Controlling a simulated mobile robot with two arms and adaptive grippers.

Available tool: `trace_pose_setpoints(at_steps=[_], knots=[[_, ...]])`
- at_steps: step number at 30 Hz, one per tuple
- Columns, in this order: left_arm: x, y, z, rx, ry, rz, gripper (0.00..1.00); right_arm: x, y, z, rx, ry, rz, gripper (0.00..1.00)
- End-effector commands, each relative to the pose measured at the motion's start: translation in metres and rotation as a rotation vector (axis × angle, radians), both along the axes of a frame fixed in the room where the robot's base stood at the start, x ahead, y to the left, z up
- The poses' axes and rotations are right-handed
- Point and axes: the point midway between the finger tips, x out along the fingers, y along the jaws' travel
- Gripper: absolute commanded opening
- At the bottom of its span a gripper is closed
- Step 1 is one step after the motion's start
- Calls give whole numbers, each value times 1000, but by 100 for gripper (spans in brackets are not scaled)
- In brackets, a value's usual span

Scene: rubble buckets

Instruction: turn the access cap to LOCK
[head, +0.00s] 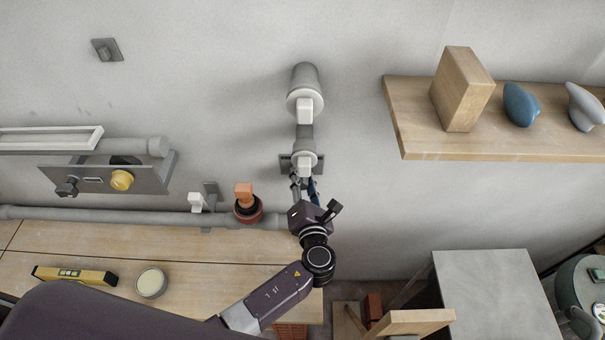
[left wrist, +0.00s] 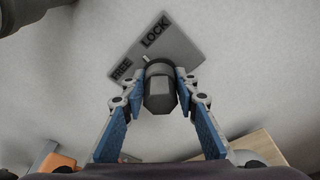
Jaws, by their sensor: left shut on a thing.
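The access cap (left wrist: 159,92) is a dark grey faceted knob in the left wrist view. It sits in front of a grey plate (left wrist: 183,48) lettered FREE at the lower left and LOCK at the upper right. A small pale mark at the cap's upper left edge points between the two words. My left gripper (left wrist: 160,82) has its blue fingers closed on both sides of the cap. In the head view the left gripper (head: 304,184) reaches up to the wall just below a white-fronted grey fitting (head: 305,160), and hides much of the spot it holds. My right gripper is out of view.
Another grey fitting with a white block (head: 304,106) stands out above. A wooden shelf (head: 430,150) with a wood block (head: 463,90) is at right. An orange-topped valve (head: 245,195) and a grey pipe (head: 110,215) lie left of the gripper, above the wooden bench (head: 210,255).

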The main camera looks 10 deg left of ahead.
Motion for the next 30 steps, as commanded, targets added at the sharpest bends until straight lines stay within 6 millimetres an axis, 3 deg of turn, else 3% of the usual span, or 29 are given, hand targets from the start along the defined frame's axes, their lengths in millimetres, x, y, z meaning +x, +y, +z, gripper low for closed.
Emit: trace_pose_setpoints(at_steps=[16,30], knots=[[2,0,4,76,9,1,4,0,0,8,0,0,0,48],[4,-1,5,385,70,1,4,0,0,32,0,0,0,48]])
